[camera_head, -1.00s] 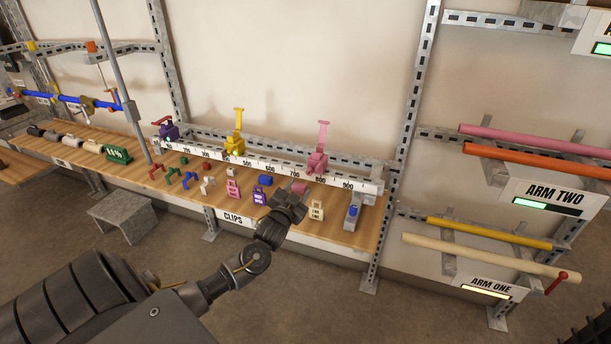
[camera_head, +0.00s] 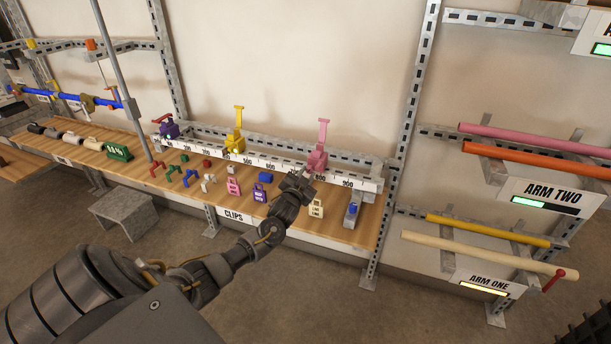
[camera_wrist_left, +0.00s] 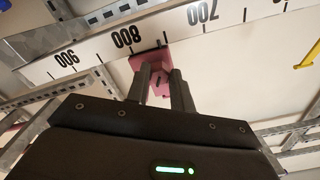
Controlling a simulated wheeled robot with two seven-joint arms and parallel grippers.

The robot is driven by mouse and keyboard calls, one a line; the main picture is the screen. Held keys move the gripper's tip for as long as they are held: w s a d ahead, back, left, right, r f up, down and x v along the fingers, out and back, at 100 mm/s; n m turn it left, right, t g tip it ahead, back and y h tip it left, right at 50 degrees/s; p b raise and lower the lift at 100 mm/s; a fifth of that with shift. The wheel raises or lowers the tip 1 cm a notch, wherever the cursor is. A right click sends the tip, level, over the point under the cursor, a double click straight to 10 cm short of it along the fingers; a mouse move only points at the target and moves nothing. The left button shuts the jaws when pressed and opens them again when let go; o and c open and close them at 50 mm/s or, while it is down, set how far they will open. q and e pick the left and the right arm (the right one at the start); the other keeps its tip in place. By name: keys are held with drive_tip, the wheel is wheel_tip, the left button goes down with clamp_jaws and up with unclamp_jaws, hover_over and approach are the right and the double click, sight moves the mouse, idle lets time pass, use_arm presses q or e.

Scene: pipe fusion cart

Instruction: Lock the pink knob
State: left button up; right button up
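The pink knob (camera_head: 317,160) sits on the white numbered rail near the 800 mark, its pink handle (camera_head: 323,131) standing up. My left gripper (camera_head: 299,179) is just in front of the rail, below and left of the knob. In the left wrist view, which is upside down, the pink knob (camera_wrist_left: 150,62) shows beyond and between the two dark fingers (camera_wrist_left: 160,85). The fingers look apart, with pink visible in the gap; I see no clear contact. My right gripper is not in view.
Coloured clips and tags, including a pink tag (camera_head: 233,187) and a cream tag (camera_head: 316,207), lie on the wooden bench (camera_head: 345,234). A metal upright (camera_head: 405,130) stands to the right.

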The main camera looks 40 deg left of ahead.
use_arm(q)
drive_tip(key=shift+a, duration=0.1)
clamp_jaws()
